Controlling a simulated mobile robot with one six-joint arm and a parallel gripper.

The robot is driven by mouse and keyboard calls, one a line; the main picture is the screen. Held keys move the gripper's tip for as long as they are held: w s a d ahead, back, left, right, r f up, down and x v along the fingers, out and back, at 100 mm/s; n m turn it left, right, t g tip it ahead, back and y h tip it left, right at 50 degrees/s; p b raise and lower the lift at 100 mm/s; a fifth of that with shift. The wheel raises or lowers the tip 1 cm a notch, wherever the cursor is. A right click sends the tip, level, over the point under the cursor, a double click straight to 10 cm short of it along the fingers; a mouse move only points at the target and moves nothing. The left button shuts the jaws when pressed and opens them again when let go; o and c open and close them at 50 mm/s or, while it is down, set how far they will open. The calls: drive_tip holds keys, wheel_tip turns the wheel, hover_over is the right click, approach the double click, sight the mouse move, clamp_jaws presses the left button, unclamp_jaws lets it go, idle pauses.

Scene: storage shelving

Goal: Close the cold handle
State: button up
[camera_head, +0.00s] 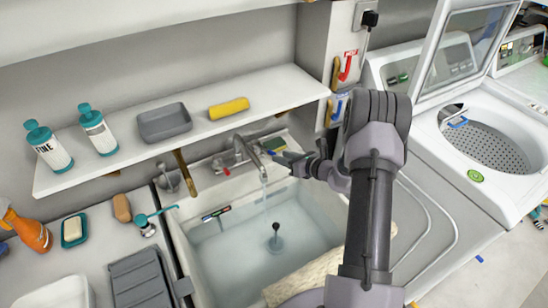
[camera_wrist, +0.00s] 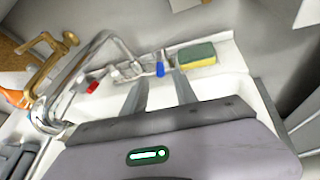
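The faucet (camera_head: 246,150) stands at the back of the sink, and a stream of water (camera_head: 264,194) falls from its spout. The blue-marked cold handle (camera_head: 271,153) is on the faucet's right side; in the wrist view it (camera_wrist: 160,69) shows just beyond and between my fingertips. The red-marked handle (camera_head: 226,171) is on the left side, also in the wrist view (camera_wrist: 92,87). My gripper (camera_wrist: 160,80) is open, its two fingers apart with nothing visible held. In the head view my gripper (camera_head: 284,158) is right beside the cold handle; contact cannot be told.
The sink (camera_head: 182,240) holds water and a dark plunger-like stopper (camera_head: 275,240). A green and yellow sponge (camera_wrist: 196,55) lies on the ledge right of the cold handle. A shelf (camera_head: 190,137) with bottles hangs above. A washing machine (camera_head: 440,170) stands at right.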

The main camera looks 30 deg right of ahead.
sight(271, 152)
drive_tip(key=b+x, duration=0.1)
drive_tip(key=x, duration=0.5)
drive_tip(key=shift+w+a+f, duration=0.1)
drive_tip(key=shift+w+f, duration=0.05)
drive_tip(key=shift+w, duration=0.15)
clamp_jaws()
idle(1.0)
